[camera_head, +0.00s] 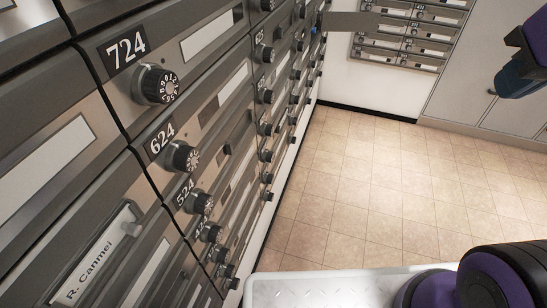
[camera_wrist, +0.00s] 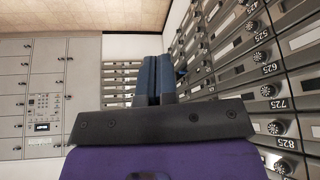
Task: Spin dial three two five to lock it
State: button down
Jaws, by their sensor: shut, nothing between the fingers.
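The wall of mailboxes has black dials with white markings. In the head view the near column shows the 724 dial (camera_head: 157,84), the 624 dial (camera_head: 184,158) and the 524 dial (camera_head: 200,203). I cannot read a 325 label in either view. My gripper (camera_wrist: 159,60) is shut and empty, its dark blue fingers together. It also shows at the head view's right edge (camera_head: 513,82), apart from the mailboxes.
A grey panel (camera_head: 348,21) sticks out from the far end of the mailbox wall. More mailboxes (camera_head: 408,38) hang on the back wall. Lockers with a keypad panel (camera_wrist: 45,110) stand left in the wrist view. The tiled floor (camera_head: 350,190) is clear.

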aim_at(273, 158)
jog(key=c, duration=1.8)
grip_release()
